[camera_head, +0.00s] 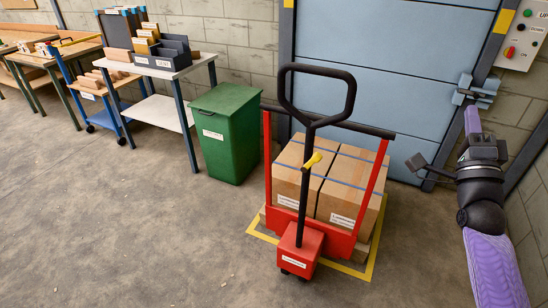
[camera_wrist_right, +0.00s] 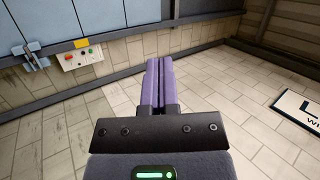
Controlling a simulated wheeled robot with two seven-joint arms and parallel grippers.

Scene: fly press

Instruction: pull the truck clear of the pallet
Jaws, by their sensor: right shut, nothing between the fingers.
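The red pallet truck (camera_head: 300,250) stands in front of the blue door, its black loop handle (camera_head: 350,95) upright with a yellow lever (camera_head: 312,161) on the stem. Behind its red frame, cartons (camera_head: 349,190) sit on a wooden pallet (camera_head: 373,222), mostly hidden. The truck's forks are hidden. My right gripper (camera_head: 472,112) is right of the truck, apart from its handle, and appears in front of the door latch. In the right wrist view its purple fingers (camera_wrist_right: 165,62) are shut and empty. My left gripper is not in view.
A yellow floor outline (camera_head: 262,238) surrounds the pallet. A green bin (camera_head: 226,135) stands left of the truck, with worktables (camera_head: 158,64) farther left. A control box (camera_head: 523,38) is on the right wall. The floor at front left is clear.

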